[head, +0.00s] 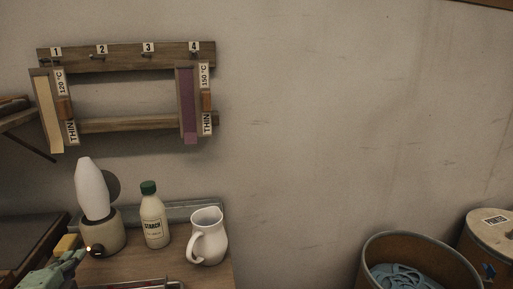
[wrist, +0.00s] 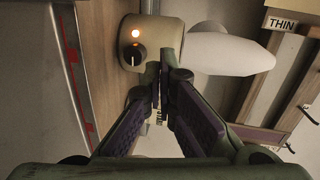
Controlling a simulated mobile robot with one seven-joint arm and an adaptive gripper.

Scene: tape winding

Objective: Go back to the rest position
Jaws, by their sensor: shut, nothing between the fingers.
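My gripper (wrist: 162,88) is shut and empty in the wrist view, with its fingertips together in front of the beige device. In the head view part of my green gripper and arm shows at the bottom left corner, beside the device; the fingertips are hard to make out there. The beige device (head: 107,236) has a dark knob, a lit lamp and a white cone (head: 92,190) standing on it. It also fills the top of the wrist view (wrist: 155,35).
A starch bottle (head: 154,222) and a white jug (head: 208,238) stand on the wooden bench, right of the device. A numbered wall rack (head: 125,57) holds boards at hooks 1 and 4. Drums (head: 420,250) stand at the lower right. The wall between is bare.

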